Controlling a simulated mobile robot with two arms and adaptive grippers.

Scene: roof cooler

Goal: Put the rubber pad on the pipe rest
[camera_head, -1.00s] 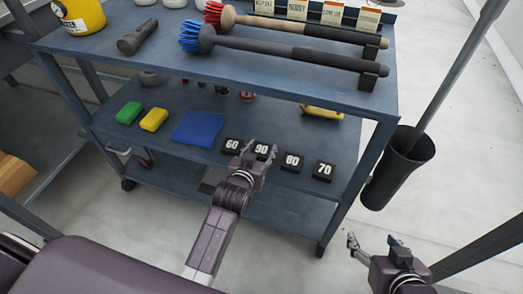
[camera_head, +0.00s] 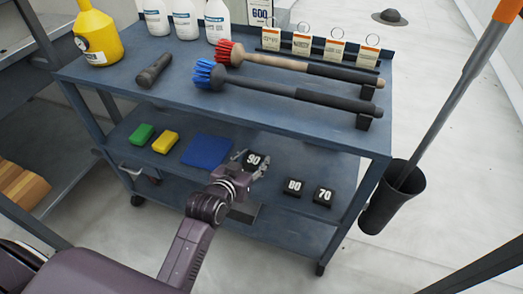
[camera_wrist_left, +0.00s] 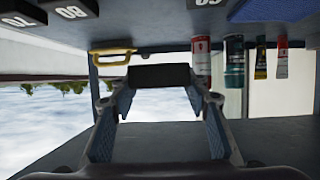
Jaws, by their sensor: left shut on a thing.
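My left gripper (camera_head: 257,173) is shut on a black rubber pad (camera_head: 256,160) marked 90, at the middle shelf of the blue cart. The pad sits higher in the picture than its neighbours and looks raised. In the left wrist view the pad (camera_wrist_left: 160,75) is clamped between the two fingertips (camera_wrist_left: 160,84). Pads marked 80 (camera_head: 292,187) and 70 (camera_head: 323,196) lie to its right on the shelf. The pad marked 60 is hidden in the head view; part of it shows upside down in the wrist view (camera_wrist_left: 208,3). I cannot identify a pipe rest. My right gripper is out of view.
The cart's top shelf (camera_head: 190,93) lies above the gripper, with brushes (camera_head: 285,88), a torch (camera_head: 154,70) and bottles. A blue cloth (camera_head: 207,151) and yellow sponge (camera_head: 165,142) lie left of the gripper. A black holder (camera_head: 392,197) hangs at the right.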

